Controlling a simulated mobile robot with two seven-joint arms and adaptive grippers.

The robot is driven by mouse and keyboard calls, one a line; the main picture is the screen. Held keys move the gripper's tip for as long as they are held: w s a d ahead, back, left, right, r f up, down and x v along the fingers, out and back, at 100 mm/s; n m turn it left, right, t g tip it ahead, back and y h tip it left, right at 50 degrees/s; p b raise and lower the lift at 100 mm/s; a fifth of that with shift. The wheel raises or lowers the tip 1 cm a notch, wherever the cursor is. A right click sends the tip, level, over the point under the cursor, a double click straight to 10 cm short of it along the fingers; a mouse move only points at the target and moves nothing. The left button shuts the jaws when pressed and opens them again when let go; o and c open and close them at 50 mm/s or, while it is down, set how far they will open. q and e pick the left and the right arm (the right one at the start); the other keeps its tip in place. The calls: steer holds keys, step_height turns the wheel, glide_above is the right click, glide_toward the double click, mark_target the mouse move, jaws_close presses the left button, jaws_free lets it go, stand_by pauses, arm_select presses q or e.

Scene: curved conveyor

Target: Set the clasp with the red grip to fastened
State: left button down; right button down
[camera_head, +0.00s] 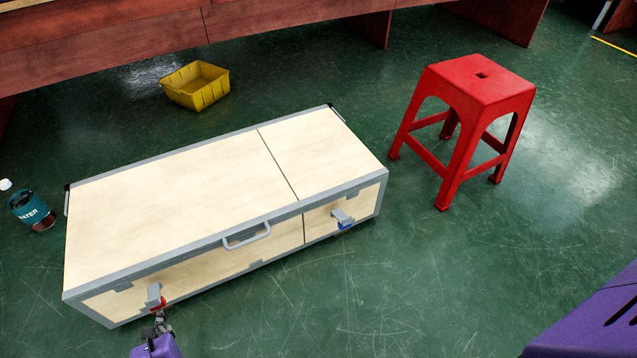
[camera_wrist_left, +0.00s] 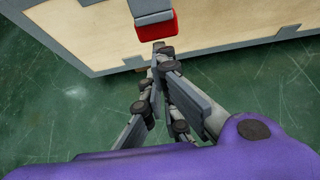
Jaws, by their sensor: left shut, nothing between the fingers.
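The clasp with the red grip (camera_head: 156,303) is on the front face of a long wooden case (camera_head: 180,190), near its left end. Its grey plate sits above the red grip. The red grip (camera_wrist_left: 156,27) also shows large at the top of the left wrist view. My left gripper (camera_head: 160,318) is shut and empty, its fingertips just below the red grip. In the left wrist view the fingertips (camera_wrist_left: 162,48) are very close under the grip; I cannot tell if they touch it. My right gripper is not in view.
A second clasp with a blue grip (camera_head: 344,226) and a grey handle (camera_head: 247,236) are on the case front. Floor before the case is clear.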

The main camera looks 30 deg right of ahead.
arm_select(q)
steer(key=shift+r+p, duration=0.4)
steer(key=shift+p, duration=0.4)
steer(key=shift+g, duration=0.3)
